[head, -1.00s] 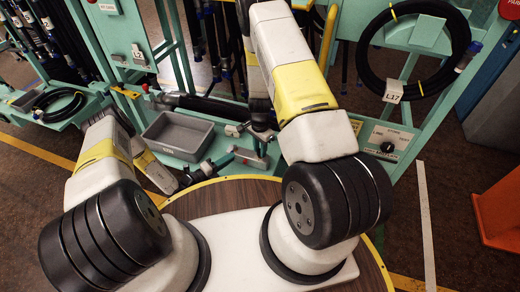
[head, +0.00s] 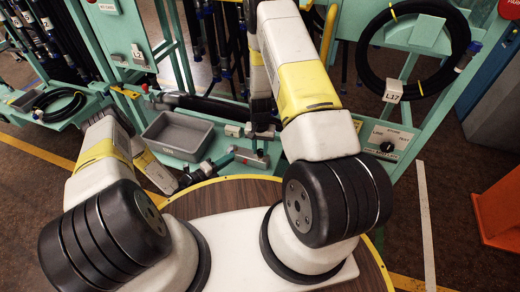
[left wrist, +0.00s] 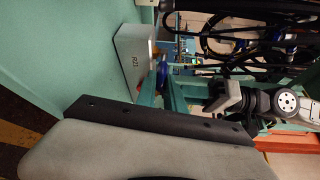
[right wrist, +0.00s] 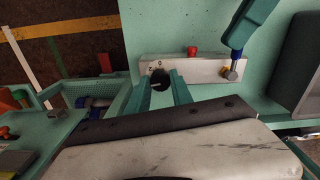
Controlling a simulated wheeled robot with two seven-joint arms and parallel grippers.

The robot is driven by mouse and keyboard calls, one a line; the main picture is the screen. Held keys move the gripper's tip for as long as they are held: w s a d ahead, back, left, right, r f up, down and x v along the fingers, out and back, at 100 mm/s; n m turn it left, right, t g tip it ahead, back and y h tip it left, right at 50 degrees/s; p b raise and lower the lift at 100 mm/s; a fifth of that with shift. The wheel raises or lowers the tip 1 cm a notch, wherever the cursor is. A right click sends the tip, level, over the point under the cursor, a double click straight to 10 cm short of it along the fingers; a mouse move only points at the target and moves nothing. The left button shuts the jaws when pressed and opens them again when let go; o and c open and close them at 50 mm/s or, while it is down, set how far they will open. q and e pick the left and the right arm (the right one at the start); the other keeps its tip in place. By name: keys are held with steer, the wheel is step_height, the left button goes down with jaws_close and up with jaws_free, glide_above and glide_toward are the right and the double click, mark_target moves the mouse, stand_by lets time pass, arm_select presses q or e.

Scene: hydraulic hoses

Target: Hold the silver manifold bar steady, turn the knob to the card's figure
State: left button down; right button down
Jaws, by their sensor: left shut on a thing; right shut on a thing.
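The silver manifold bar (right wrist: 205,70) lies along the teal bench edge. It carries a red button (right wrist: 192,50) and a black knob (right wrist: 160,80) with a white pointer and small figures, too small to read surely. My right gripper (right wrist: 160,84) has its teal fingers shut on either side of the knob. In the head view the bar (head: 254,160) shows partly, with the right fingers hidden behind the arm. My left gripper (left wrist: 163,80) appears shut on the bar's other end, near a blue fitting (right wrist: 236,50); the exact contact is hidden. The card's figure is not readable.
A grey tray (head: 178,136) sits left of the bar. A coiled black hose (head: 365,45) tagged L17 hangs at the right, above a panel (head: 388,139) with another black knob. An orange stand (head: 500,212) is at far right.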

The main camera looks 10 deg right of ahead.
mark_target(260, 151)
arm_select(q)
steer(key=shift+f, duration=0.1)
arm_select(e)
steer(key=shift+n, duration=1.7)
steer(key=c, duration=1.1)
jaws_free()
steer(key=shift+r, duration=0.1)
step_height(260, 151, up, 12)
steer(key=shift+f, duration=0.1)
arm_select(q)
steer(key=c, duration=1.4)
jaws_free()
steer(key=shift+o, duration=0.2)
